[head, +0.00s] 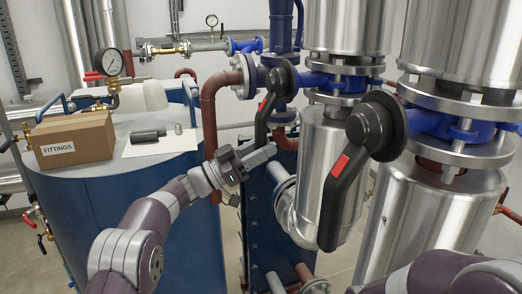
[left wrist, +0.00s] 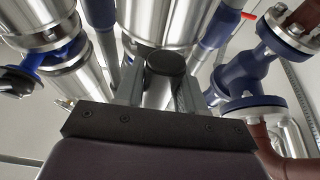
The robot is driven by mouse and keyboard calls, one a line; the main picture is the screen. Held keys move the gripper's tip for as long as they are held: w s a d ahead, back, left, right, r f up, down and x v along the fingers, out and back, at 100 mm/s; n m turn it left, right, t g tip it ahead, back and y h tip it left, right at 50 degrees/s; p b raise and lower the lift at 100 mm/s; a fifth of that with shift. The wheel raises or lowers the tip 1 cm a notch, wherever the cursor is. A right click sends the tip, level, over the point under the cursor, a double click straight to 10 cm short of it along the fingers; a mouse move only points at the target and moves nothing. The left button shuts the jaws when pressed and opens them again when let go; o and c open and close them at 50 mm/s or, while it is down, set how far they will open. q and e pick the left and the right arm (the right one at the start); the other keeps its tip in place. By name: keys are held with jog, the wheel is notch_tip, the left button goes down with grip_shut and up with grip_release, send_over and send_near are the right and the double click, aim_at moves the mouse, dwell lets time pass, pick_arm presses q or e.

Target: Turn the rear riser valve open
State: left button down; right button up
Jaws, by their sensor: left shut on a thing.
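The rear riser valve has a black lever (head: 264,112) with a red mark, hanging down from its hub on the blue valve body (head: 318,80). My left gripper (head: 264,153) is shut on the lower end of this lever. In the left wrist view the dark round end of the lever (left wrist: 166,64) sits between the two grey fingers of my left gripper (left wrist: 160,88). A nearer valve with a larger black lever (head: 346,180), also red-marked, hangs down and tilts left on the front riser. My right gripper is out of view; only its arm shows at lower right.
Silver clad risers (head: 345,25) stand close on the right. A brown-red pipe (head: 209,110) and a blue plate frame (head: 262,225) are near my left gripper. A blue tank (head: 130,210) carries a FITTINGS box (head: 72,140) and a dark cylinder (head: 148,136).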

pick_arm(q)
jog(key=shift+a+r, duration=0.1)
jog(key=shift+r, duration=0.15)
jog(key=c, duration=0.9)
grip_release()
jog(key=shift+o, duration=0.7)
jog(key=shift+w+f, duration=0.15)
jog(key=b+v, duration=0.2)
jog(key=v, duration=1)
jog(key=shift+a+f+b, duration=0.2)
jog(key=shift+a+b, duration=0.05)
jog(key=shift+b, duration=0.15)
